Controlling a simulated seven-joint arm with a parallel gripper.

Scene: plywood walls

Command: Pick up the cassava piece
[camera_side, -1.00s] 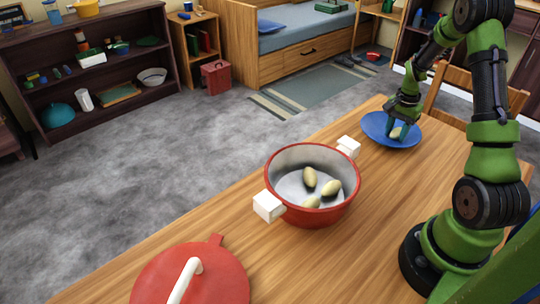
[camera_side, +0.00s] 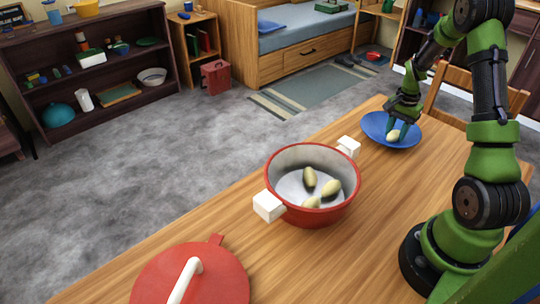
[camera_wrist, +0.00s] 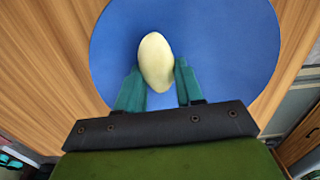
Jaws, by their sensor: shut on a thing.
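A pale cream cassava piece (camera_side: 392,137) is at the blue plate (camera_side: 376,124) on the far end of the wooden table. My gripper (camera_side: 397,131) points down over the plate and is shut on the piece. In the wrist view the piece (camera_wrist: 156,62) lies between the tips of the teal fingers (camera_wrist: 157,82), over the blue plate (camera_wrist: 215,35). I cannot tell whether the piece still touches the plate. Several more cassava pieces (camera_side: 331,188) lie inside the red pot (camera_side: 322,215), apart from my gripper.
The red pot has white handles (camera_side: 268,206) and stands mid-table without its lid. A red lid (camera_side: 220,272) with a white handle lies at the near end. A wooden chair (camera_side: 455,82) stands behind the plate. The table (camera_side: 385,195) between pot and arm base is clear.

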